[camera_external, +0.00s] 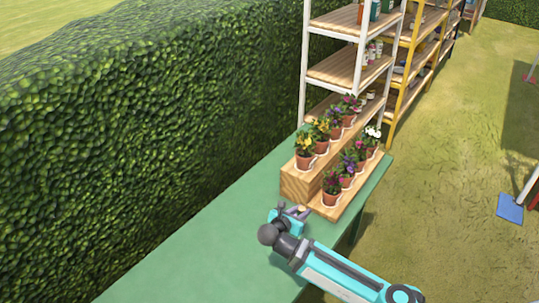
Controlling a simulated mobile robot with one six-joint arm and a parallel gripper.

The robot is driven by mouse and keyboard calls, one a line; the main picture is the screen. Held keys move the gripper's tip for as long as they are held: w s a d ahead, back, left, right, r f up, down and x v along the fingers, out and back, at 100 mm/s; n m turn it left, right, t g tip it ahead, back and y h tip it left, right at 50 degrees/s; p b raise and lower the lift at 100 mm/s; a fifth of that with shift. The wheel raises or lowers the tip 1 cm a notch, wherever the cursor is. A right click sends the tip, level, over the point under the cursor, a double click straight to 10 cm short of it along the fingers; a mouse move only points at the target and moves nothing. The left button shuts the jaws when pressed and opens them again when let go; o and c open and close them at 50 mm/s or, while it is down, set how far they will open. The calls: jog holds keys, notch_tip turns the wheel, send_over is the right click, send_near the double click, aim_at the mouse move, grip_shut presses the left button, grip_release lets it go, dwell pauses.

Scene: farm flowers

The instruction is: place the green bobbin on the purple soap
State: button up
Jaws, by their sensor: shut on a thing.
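My gripper (290,212) is low over the green table, just left of the front end of the wooden plant stand. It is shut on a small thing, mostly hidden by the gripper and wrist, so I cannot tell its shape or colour. A small purplish patch and a pale tan bit show beside the fingers; I cannot tell whether either is the purple soap. I cannot make out the green bobbin against the green table.
A stepped wooden stand (297,184) holds two rows of potted flowers right beside my gripper. The green table (190,262) is clear at the near left. A tall hedge (140,130) runs along the left. Shelving racks (335,68) stand behind the table.

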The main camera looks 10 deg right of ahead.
jog(key=s+d+f+b, duration=0.3)
jog(key=s+b, duration=0.2)
jog(key=b, duration=0.8)
jog(key=shift+d+f, duration=0.25)
jog(key=shift+d, duration=0.05)
jog(key=shift+w+r, duration=0.1)
jog(key=shift+w+a+r+p, duration=0.1)
jog(key=shift+w+a+p, duration=0.35)
jog(key=shift+p, duration=0.7)
jog(key=w+p, duration=0.1)
jog(key=p, duration=0.1)
jog(key=w+a+p, duration=0.1)
jog(key=p, duration=0.1)
jog(key=w+p, duration=0.1)
jog(key=p, duration=0.1)
jog(key=shift+w+a+f, duration=0.2)
jog(key=shift+w+a, duration=0.05)
jog(key=shift+w, duration=0.15)
jog(key=shift+c, duration=0.2)
jog(key=w+p, duration=0.1)
jog(key=p, duration=0.2)
jog(key=shift+a, duration=0.3)
jog(key=w+p, duration=0.1)
jog(key=p, duration=0.4)
jog(key=shift+w+a+f, duration=0.15)
jog(key=shift+w+a, duration=0.2)
jog(key=shift+a, duration=0.05)
